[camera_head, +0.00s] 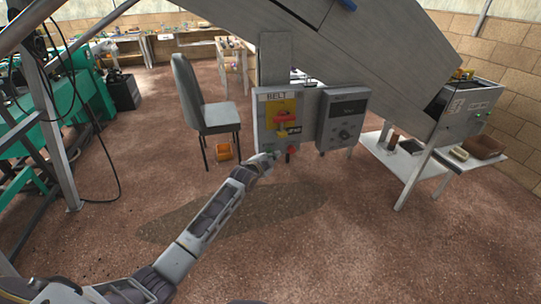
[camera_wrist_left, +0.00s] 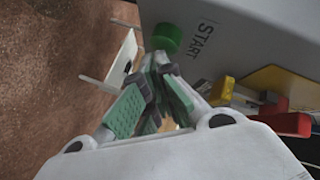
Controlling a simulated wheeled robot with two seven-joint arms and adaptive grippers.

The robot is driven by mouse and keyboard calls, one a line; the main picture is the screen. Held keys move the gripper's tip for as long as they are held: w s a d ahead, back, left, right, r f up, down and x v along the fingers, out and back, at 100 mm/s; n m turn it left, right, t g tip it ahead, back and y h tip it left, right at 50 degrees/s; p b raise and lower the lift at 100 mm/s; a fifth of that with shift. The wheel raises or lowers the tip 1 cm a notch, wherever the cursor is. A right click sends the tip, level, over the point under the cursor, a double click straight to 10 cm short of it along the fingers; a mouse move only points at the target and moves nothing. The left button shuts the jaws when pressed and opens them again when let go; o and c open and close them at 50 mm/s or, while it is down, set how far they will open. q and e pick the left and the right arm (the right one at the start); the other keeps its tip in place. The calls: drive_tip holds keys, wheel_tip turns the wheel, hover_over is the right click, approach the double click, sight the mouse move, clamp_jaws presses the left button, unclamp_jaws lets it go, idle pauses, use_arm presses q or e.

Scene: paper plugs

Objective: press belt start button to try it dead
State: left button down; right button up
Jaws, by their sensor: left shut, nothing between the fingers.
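The grey belt control box (camera_head: 262,132) hangs under the conveyor frame with a "BELT" label at its top. A red and yellow switch (camera_head: 284,117) is on its front, and a red button (camera_head: 291,150) is low on it. In the left wrist view the green start button (camera_wrist_left: 167,36) stands out from the grey panel beside the word "START". My left gripper (camera_head: 267,158) is at the box's lower left corner. Its green-padded fingers (camera_wrist_left: 158,62) are shut and empty, with the tips right by the green button. I cannot tell whether they touch it. My right gripper is out of view.
A second grey control box (camera_head: 343,118) hangs just right of the belt box. The sloping grey conveyor (camera_head: 370,50) passes above. A dark chair (camera_head: 205,105) and an orange bin (camera_head: 224,149) stand behind, left. A white table (camera_head: 400,158) is at right. The front floor is clear.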

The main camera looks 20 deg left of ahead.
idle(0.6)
use_arm(q)
drive_tip(key=shift+s+d+p, duration=0.45)
drive_tip(key=shift+s+p, duration=0.3)
drive_tip(key=shift+p, duration=0.1)
drive_tip(key=shift+s+d+p, duration=0.7)
drive_tip(key=shift+s+p, duration=0.2)
drive_tip(key=shift+s, duration=0.15)
drive_tip(key=shift+s+d+p, duration=0.7)
drive_tip(key=shift+s+p, duration=0.15)
drive_tip(key=shift+s, duration=0.15)
